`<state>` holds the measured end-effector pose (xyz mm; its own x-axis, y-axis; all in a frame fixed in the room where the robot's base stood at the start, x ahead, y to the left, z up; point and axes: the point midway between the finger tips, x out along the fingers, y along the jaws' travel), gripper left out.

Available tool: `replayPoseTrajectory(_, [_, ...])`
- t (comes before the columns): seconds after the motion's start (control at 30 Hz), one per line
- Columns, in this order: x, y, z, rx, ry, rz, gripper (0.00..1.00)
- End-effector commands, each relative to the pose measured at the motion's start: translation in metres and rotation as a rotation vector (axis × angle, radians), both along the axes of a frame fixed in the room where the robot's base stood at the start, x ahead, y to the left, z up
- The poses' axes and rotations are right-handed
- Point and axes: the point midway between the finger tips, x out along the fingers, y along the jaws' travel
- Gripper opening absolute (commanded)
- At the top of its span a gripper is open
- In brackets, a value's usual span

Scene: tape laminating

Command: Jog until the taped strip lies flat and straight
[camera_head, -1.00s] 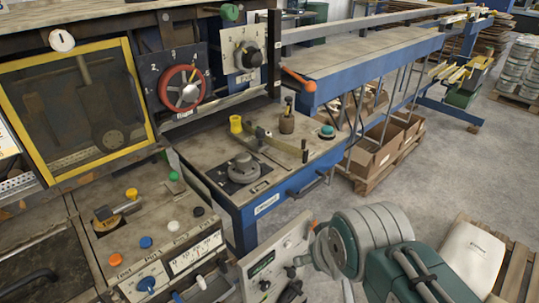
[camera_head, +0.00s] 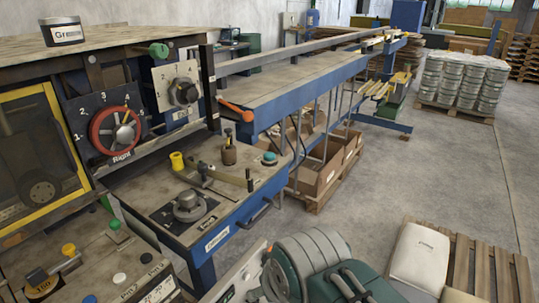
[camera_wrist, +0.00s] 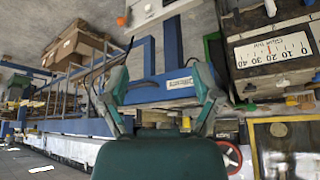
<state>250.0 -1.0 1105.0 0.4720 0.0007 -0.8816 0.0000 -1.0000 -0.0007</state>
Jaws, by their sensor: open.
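I cannot make out a taped strip in either view. A red handwheel (camera_head: 116,132) labelled "Right", with numbers around it, is on the machine front; part of it shows in the wrist view (camera_wrist: 233,158). Right of it is a dark knob (camera_head: 184,91) on a pale plate. On the blue-framed bench (camera_head: 232,218) are a grey rotary knob (camera_head: 187,205), a lever (camera_head: 228,178) and a teal button (camera_head: 269,158). My gripper (camera_wrist: 162,75) is open and empty in the wrist view, its fingers spread, with the blue bench frame beyond. My arm fills the head view's lower middle.
A long blue conveyor table (camera_head: 310,88) runs to the back right. An orange-handled lever (camera_head: 236,111) sits at its near end. Cardboard boxes (camera_head: 320,178) stand below. A pallet with a white sack (camera_head: 420,255) is at lower right. The floor between is clear.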

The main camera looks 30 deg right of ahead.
Motion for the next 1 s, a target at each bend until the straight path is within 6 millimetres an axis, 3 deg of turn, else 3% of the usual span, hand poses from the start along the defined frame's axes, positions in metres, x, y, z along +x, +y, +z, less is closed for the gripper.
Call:
replayPoseTrajectory(0.07, [0.0,0.0,0.0,0.0,0.0,0.0,0.81])
replayPoseTrajectory(0.17, [0.0,0.0,0.0,0.0,0.0,0.0,0.41])
replayPoseTrajectory(0.2, [0.0,0.0,0.0,0.0,0.0,0.0,0.23])
replayPoseTrajectory(0.27, [0.0,0.0,0.0,0.0,0.0,0.0,0.0])
replayPoseTrajectory(1.0, [0.0,0.0,0.0,0.0,0.0,0.0,0.0])
